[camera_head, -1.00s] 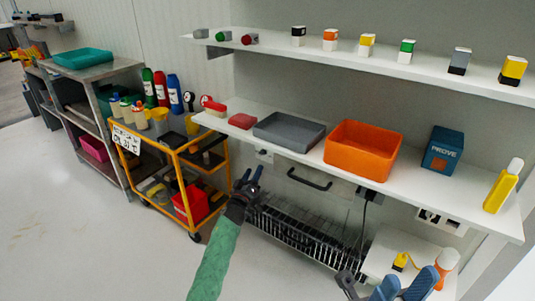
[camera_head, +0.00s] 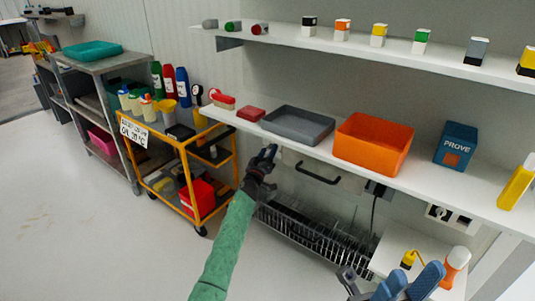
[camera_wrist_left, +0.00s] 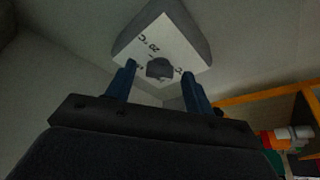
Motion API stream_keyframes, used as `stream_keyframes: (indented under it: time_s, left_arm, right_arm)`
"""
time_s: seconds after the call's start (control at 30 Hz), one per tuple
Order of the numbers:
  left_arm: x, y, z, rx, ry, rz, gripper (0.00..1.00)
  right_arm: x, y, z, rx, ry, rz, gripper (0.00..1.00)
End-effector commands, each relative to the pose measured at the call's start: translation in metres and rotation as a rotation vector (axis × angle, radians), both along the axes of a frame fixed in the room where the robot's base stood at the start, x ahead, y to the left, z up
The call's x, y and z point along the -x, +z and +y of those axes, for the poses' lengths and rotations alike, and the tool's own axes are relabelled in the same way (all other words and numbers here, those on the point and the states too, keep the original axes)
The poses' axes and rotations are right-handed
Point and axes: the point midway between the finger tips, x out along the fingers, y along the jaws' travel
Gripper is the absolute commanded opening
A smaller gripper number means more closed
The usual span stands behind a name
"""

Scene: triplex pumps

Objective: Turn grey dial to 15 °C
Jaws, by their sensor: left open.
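The grey dial (camera_wrist_left: 160,68) is a dark round knob on a white plate (camera_wrist_left: 165,42) with a grey housing in the left wrist view. The plate carries black marks, a "20" among them; the setting is too small and dark to read. My left gripper (camera_wrist_left: 159,82) is open, one blue finger on each side of the knob's near side; whether they touch it I cannot tell. In the head view my left gripper (camera_head: 265,158) is just below the shelf's front edge and hides the dial. My right gripper (camera_head: 405,283) shows partly at the bottom right; its jaw opening is unclear.
The white shelf (camera_head: 425,180) above my left gripper holds a grey tray (camera_head: 298,125), an orange bin (camera_head: 372,143) and a blue box (camera_head: 456,147). A black handle (camera_head: 318,174) and a dark rack (camera_head: 310,233) are beside and below. A yellow cart (camera_head: 183,150) stands left.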

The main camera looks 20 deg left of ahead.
Motion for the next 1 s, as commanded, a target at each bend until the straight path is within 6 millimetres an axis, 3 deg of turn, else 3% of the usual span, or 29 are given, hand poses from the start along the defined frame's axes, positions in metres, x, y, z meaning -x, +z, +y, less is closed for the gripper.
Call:
stream_keyframes:
  time_s: [0.07, 0.2, 0.3, 0.67, 1.0]
  left_arm:
    - [0.0001, 0.0, -0.0001, 0.0, 0.0, 0.0, 0.51]
    - [0.0002, 0.0, -0.0001, 0.0, 0.0, 0.0, 0.23]
    - [0.0003, -0.0001, 0.0, 0.0, 0.0, 0.0, 0.08]
    - [0.0001, -0.0006, 0.001, -0.054, 0.0, -0.02, 0.08]
    - [-0.0007, -0.0011, 0.0042, -0.29, 0.001, -0.105, 0.08]
  right_arm:
    - [0.0001, 0.0001, -0.0001, 0.0, 0.0, 0.0, 0.36]
    - [0.0, 0.0002, -0.0002, 0.0, -0.001, -0.001, 0.36]
    - [0.0, 0.0003, -0.0003, 0.0, -0.001, -0.002, 0.36]
    - [-0.0001, -0.0001, -0.0005, 0.0, -0.002, -0.002, 0.36]
    - [-0.0002, 0.0017, -0.0003, 0.0, -0.001, -0.004, 0.36]
